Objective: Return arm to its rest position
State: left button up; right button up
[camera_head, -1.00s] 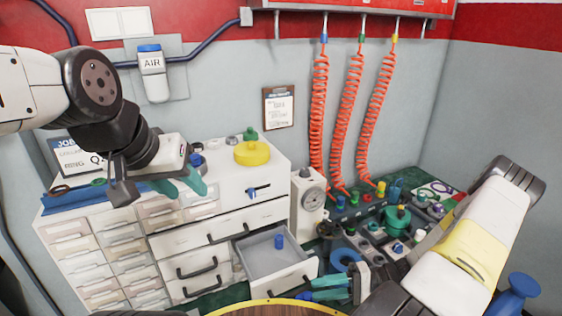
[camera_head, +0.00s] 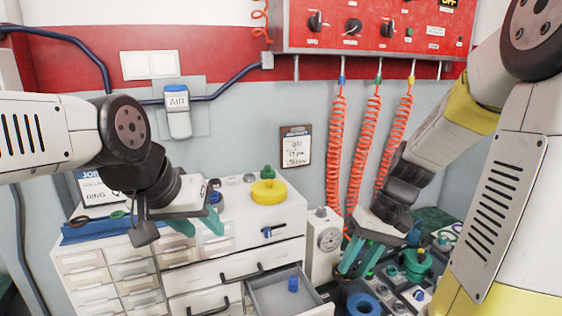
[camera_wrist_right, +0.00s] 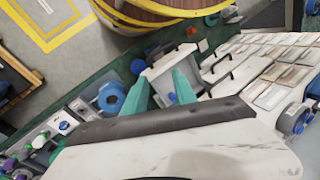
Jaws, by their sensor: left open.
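My right arm comes in from the right in the head view. Its gripper (camera_head: 360,258) points down in front of the white dial box and the hoses, with its two teal fingers apart. In the right wrist view the same teal fingers (camera_wrist_right: 162,90) stand apart with nothing held between them. My left gripper (camera_head: 197,226) hangs over the top of the left part of the white drawer cabinet (camera_head: 235,245), its teal fingers open and empty.
An open grey drawer (camera_head: 275,300) holds a small blue part (camera_head: 293,284). A yellow disc (camera_head: 268,192) sits on the cabinet. Orange coiled hoses (camera_head: 365,130) hang behind my right gripper. Fittings and a blue ring (camera_head: 363,305) crowd the green bench at right.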

jog(key=s+a+r+t+h, duration=0.1)
jog(key=s+r+t, duration=0.1)
jog(key=r, duration=0.5)
jog(key=s+a+r+t+h, duration=0.1)
jog(key=s+r+t, duration=0.2)
jog(key=r, duration=0.3)
jog(key=shift+s+r+m+t, duration=0.2)
jog(key=shift+r+m+t, duration=0.15)
jog(key=shift+t, duration=0.55)
jog(key=shift+a, duration=0.15)
